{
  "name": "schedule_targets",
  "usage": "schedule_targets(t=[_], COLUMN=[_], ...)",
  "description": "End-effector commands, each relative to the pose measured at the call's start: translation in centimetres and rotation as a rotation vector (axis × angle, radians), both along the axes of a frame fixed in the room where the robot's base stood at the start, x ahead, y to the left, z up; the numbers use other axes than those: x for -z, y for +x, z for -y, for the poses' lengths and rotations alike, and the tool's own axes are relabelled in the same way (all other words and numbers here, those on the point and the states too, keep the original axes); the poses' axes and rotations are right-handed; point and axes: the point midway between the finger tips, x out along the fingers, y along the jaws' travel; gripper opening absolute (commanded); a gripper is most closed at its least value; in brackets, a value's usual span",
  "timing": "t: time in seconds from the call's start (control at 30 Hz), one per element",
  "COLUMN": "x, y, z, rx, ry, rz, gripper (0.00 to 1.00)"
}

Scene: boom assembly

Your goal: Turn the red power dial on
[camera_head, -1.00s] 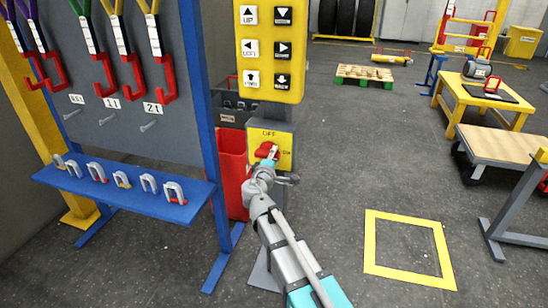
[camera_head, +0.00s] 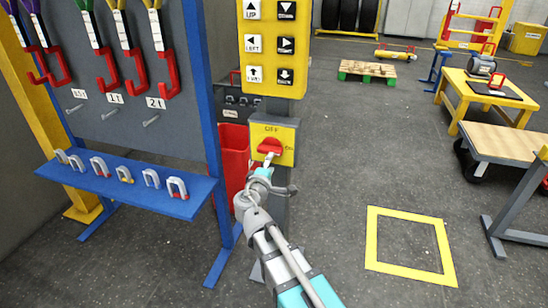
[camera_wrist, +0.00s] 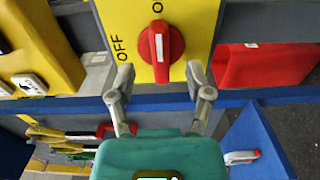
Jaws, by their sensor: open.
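The red power dial (camera_head: 270,147) sits on a yellow panel (camera_head: 287,133), under the word OFF, with an ON label at its right. In the wrist view the dial (camera_wrist: 163,52) is long and upright, lined up with the partly visible ON label at the top. OFF is off to its left. A white mark shows on the dial. My gripper (camera_head: 267,162) is just below and in front of the dial.
A yellow button pendant (camera_head: 271,50) hangs above the panel. A red bin (camera_head: 234,150) stands close behind at the left, beside a blue rack shelf (camera_head: 135,190) with shackles. Open floor with a yellow square outline (camera_head: 410,272) lies at the right.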

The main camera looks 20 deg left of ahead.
Motion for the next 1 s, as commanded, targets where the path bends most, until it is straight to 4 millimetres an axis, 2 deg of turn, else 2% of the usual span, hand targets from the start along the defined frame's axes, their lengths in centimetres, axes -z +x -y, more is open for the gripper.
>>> schedule_targets(t=[0.03,0.1,0.33,0.5,1.0], x=[0.0,0.0,0.0,0.0,0.0], y=[-1.1,-2.2,-4.6,-5.2,-5.3], z=[0.2,0.1,0.1,0.1,0.0], rx=[-0.001,-0.002,-0.001,0.001,0.001], ry=[0.0,0.0,0.0,0.0,0.0], rz=[0.0,0.0,0.0,0.0,0.0], gripper=[0.66,0.66,0.66,0.66,0.66])
